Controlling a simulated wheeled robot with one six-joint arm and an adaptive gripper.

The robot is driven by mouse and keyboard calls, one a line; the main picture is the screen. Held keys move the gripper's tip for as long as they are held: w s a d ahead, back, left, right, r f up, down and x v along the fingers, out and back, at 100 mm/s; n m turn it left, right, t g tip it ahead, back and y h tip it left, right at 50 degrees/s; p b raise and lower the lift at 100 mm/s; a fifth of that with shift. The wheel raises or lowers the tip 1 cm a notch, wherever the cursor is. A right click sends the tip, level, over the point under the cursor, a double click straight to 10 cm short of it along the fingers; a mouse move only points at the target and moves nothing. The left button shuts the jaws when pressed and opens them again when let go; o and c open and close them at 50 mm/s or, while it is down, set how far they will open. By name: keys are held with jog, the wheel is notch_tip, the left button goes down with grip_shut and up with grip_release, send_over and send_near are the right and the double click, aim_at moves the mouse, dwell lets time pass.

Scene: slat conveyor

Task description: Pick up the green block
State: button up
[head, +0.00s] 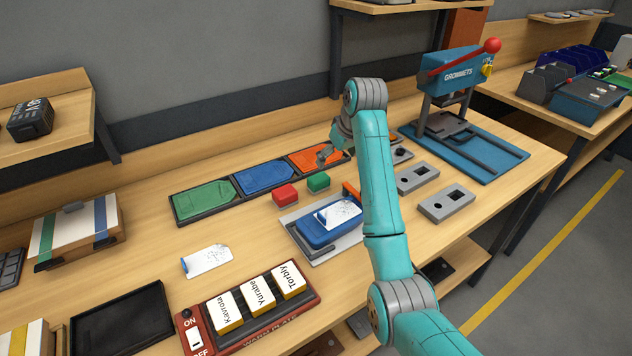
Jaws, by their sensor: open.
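The green block (318,181) is a small cuboid on the wooden bench, just right of a similar red block (286,195). My gripper (325,156) is small in the head view, over or near the orange panel, behind and slightly right of the green block in the picture. It is open and apart from the block. Its exact height above the bench cannot be told. The green block's top and front show fully, with nothing in front of it.
A dark tray with green (203,201), blue (264,177) and orange panels (307,160) lies behind the blocks. A blue case (311,232) with a white card stands in front. Grey plates (447,203) and a grommet press (450,85) are to the right.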

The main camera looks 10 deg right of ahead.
aim_at(320, 178)
jog(key=shift+n+g, duration=0.3)
jog(key=a+f, duration=0.1)
jog(key=w+f, duration=0.1)
jog(key=f, duration=0.1)
jog(key=a+f, duration=0.1)
jog(key=f, duration=0.1)
jog(key=shift+w+a, duration=0.15)
jog(key=shift+a, duration=0.15)
jog(key=shift+a+x, duration=0.2)
jog(key=shift+x, duration=1.15)
jog(key=shift+a+x, duration=0.25)
jog(key=shift+x, duration=1.1)
jog(key=c, duration=1.2)
